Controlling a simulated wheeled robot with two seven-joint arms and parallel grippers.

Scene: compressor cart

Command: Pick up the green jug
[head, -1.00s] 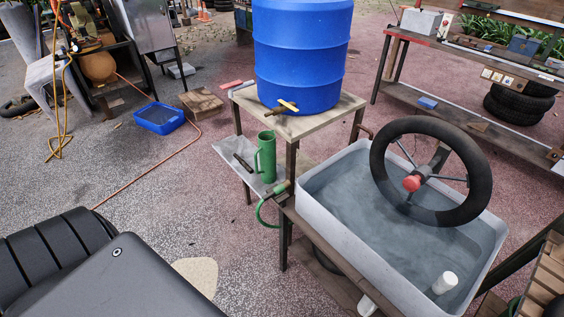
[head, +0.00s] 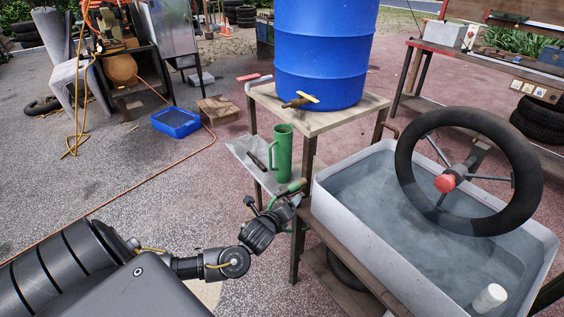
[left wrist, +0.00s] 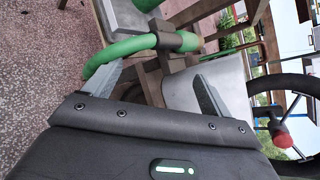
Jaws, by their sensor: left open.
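The green jug (head: 283,150) stands upright on a small grey side shelf (head: 240,150) in the head view, its handle on the left. My left gripper (head: 292,200) is below and in front of it, near a green hose (head: 284,192), and apart from the jug. In the left wrist view, my left gripper (left wrist: 158,72) is open, with nothing held between its fingers. The hose (left wrist: 125,47) curves across just beyond the fingertips. A bit of dark green at that view's top edge may be the jug; I cannot tell. My right gripper is not in view.
A blue barrel (head: 325,55) with a tap stands on the wooden stand (head: 318,122) behind the jug. A water-filled grey tub (head: 335,205) with a black wheel (head: 405,165) is at the right. A dark flat item (head: 256,161) lies beside the jug. Ground left of the shelf is mostly open.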

